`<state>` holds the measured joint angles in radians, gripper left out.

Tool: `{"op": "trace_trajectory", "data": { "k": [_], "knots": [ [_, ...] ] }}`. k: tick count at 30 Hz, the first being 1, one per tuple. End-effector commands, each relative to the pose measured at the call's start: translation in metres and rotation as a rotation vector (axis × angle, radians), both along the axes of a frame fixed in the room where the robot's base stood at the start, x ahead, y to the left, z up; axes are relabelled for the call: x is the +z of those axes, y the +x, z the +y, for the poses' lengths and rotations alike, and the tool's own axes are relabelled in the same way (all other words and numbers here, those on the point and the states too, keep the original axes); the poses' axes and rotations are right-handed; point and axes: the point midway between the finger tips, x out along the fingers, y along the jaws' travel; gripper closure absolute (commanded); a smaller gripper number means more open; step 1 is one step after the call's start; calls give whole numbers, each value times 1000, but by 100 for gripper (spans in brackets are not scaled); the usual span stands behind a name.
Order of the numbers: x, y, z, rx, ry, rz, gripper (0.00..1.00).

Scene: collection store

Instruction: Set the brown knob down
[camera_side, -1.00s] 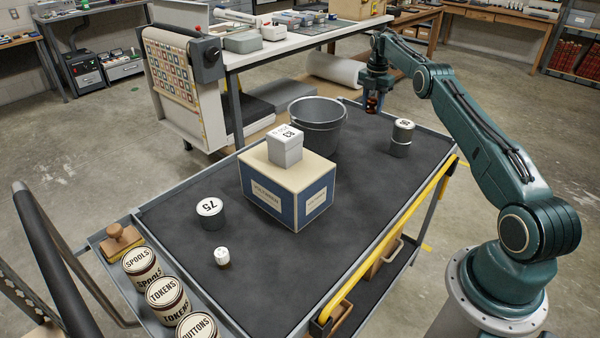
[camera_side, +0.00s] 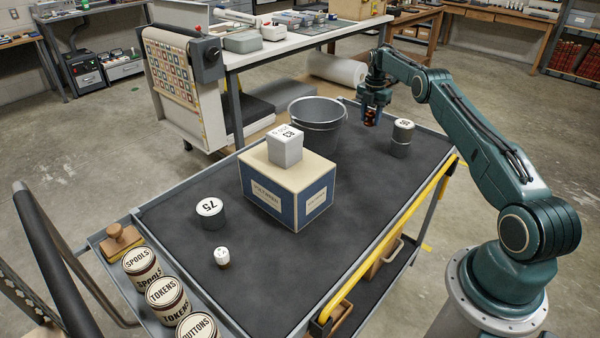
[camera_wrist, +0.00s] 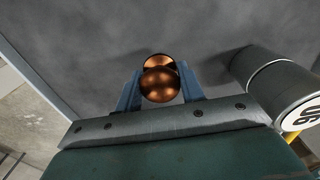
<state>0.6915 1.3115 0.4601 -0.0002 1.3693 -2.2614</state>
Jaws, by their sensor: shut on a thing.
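The brown knob (camera_wrist: 160,82) has a glossy, coppery rounded top and sits between the two fingers of my gripper (camera_wrist: 160,90) in the wrist view. In the side view my gripper (camera_side: 372,103) is shut on the knob (camera_side: 370,117) near the back right of the black cart top (camera_side: 330,240). The knob hangs below the gripper body. I cannot tell whether its underside touches the cart top.
A grey canister (camera_side: 402,140) stands close to the right of my gripper. A dark bucket (camera_side: 317,125) is to the left. A blue-sided box (camera_side: 288,195) bears a white-grey box (camera_side: 285,150). The cart has a raised rim; its front right area is clear.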

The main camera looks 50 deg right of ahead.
Motion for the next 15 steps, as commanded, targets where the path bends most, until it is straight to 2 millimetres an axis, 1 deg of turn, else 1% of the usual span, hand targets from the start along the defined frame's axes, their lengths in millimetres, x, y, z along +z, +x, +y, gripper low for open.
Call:
{"op": "trace_trajectory", "data": {
  "k": [1, 6, 9, 15],
  "knots": [
    [-8, -1, 0, 0, 2, 3, 89],
    [-28, 0, 0, 0, 1, 1, 89],
    [-33, 0, 0, 0, 0, 0, 89],
    [-33, 0, 0, 0, -1, -1, 89]
  ]
}}
